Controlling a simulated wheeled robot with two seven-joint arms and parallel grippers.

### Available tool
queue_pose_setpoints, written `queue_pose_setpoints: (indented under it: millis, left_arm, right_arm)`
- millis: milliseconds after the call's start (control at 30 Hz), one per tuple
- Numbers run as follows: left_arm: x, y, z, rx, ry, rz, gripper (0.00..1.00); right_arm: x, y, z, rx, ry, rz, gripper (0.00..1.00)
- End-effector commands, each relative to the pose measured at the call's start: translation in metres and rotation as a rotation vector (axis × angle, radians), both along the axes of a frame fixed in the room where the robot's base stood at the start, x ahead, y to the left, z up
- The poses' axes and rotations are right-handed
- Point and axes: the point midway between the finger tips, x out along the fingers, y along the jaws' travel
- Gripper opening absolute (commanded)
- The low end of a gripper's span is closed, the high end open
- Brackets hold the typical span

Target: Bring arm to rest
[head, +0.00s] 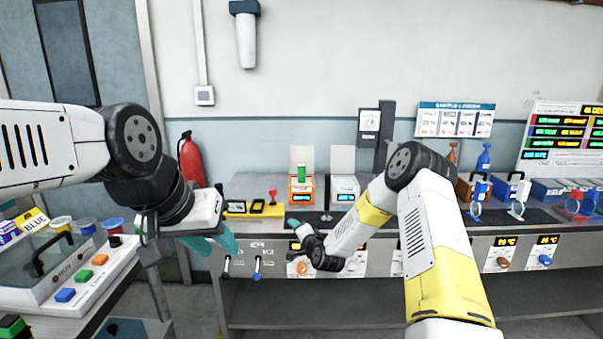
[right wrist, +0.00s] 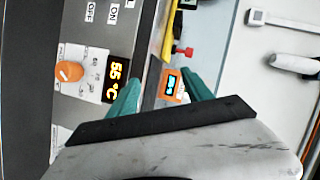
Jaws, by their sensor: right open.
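My left gripper (head: 212,242) hangs at the left in the head view, in front of the bench's left end. Its two teal fingers are apart with nothing seen between them. My right arm reaches over the bench in the middle of the head view, and its fingers are hard to make out there. In the right wrist view my right gripper (right wrist: 160,90) is open and empty, with teal fingers apart. An orange device (right wrist: 170,84) with a lit display shows beyond the fingers; in the head view it (head: 300,190) stands on the bench with a green block (head: 301,171) on top.
The bench (head: 260,186) carries a white device (head: 346,186), a red-handled item (head: 273,195) and several blue boxes at the right. A side table at the left holds a box with coloured buttons (head: 82,275). A red extinguisher (head: 191,160) is by the wall.

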Motion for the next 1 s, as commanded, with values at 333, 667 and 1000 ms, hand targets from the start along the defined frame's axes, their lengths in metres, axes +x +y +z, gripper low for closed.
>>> queue_pose_setpoints:
  millis: [333,667,1000]
  left_arm:
    - [0.0,0.0,0.0,0.0,0.0,0.0,0.36]
    - [0.0,0.0,0.0,0.0,0.0,0.0,0.36]
    - [0.0,0.0,0.0,0.0,0.0,0.0,0.36]
  right_arm:
    - [-0.055,-0.04,0.133,-0.449,0.074,0.163,0.59]
    - [-0.172,-0.097,0.227,-0.761,0.19,0.26,0.59]
    - [-0.337,-0.144,0.272,-0.926,0.314,0.388,0.59]
